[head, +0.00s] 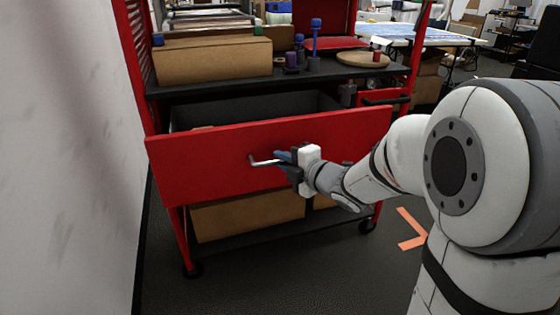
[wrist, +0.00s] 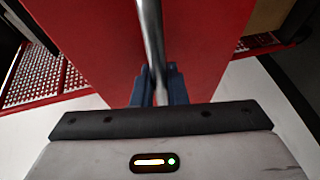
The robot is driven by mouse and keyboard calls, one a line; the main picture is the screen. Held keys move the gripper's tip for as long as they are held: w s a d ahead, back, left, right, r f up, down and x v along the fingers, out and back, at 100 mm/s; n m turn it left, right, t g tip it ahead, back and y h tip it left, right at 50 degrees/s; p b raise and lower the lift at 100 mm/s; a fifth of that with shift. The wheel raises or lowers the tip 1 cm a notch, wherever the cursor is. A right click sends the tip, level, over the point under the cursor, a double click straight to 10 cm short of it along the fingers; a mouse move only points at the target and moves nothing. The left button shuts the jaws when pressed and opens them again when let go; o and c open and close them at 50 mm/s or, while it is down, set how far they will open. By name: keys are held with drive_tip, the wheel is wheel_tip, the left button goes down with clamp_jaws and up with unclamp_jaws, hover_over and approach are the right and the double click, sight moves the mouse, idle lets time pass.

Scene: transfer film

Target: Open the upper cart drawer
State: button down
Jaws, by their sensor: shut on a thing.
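The red cart drawer (head: 215,160) is pulled out in front of the cart. Its dark inside shows behind the top edge of the front panel. A metal bar handle (head: 262,161) sits on the front panel. My gripper (head: 284,158) is at the handle and shut on it. In the wrist view the handle (wrist: 151,40) runs down between the two blue fingers (wrist: 158,88), with the red drawer front (wrist: 90,35) behind. The fingers hide part of the handle.
A cardboard box (head: 213,60) and several small blue-topped items stand on the cart's dark shelf (head: 330,75). More boxes (head: 245,215) sit on the bottom shelf. A white wall (head: 60,150) is close on the left.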

drive_tip(key=c, duration=1.7)
unclamp_jaws()
drive_tip(key=shift+w+d, duration=0.15)
drive_tip(key=shift+d, duration=0.1)
drive_tip(key=shift+c, duration=0.2)
drive_tip(key=shift+o, duration=1.4)
drive_tip(key=shift+a, duration=0.15)
drive_tip(key=p+v, duration=0.2)
drive_tip(key=v, duration=0.6)
